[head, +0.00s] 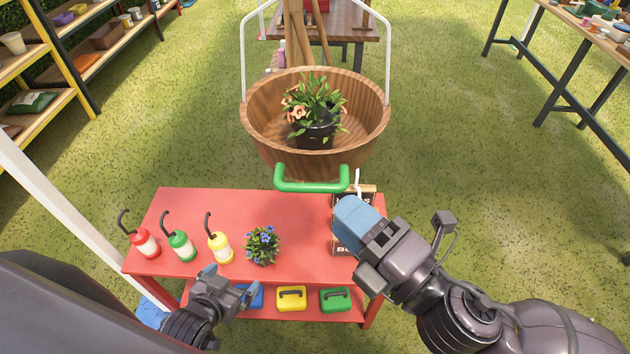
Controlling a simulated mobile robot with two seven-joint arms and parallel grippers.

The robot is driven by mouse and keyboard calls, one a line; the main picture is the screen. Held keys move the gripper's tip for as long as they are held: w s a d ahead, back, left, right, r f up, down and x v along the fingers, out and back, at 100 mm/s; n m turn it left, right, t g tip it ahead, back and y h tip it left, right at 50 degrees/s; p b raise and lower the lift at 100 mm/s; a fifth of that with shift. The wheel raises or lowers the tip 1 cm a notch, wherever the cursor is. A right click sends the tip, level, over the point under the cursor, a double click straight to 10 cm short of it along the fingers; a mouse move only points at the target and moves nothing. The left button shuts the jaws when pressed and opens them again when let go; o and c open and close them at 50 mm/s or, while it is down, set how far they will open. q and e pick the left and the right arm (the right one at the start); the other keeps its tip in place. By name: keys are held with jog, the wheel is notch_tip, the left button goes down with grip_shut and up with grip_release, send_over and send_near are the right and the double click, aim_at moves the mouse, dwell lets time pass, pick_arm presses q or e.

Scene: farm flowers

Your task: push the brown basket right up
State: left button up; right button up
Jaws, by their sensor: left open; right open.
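The brown basket (258,135) is a round wooden tub hanging from white rods beyond the red table. A potted plant with orange flowers (315,108) stands inside it. A green handle (312,186) is at the basket's near side. My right gripper (352,222) is over the table's right end, just below and right of the green handle; no contact with the handle can be made out. Its blue fingers overlap in this view and partly hide a dark box. My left gripper (238,290) is open and empty at the table's front edge, well away from the basket.
The red table (295,218) carries red (145,243), green (180,246) and yellow (219,246) bottles, a blue-flowered plant (262,245) and the dark box (340,238). Toolboxes sit on its lower shelf. A wooden table (345,18) stands behind the basket. Grass lies open to the right.

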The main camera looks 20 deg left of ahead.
aim_at(314, 184)
jog(key=x, duration=0.6)
jog(key=shift+w+a+p, duration=0.25)
jog(key=shift+a+p, duration=0.1)
grip_shut()
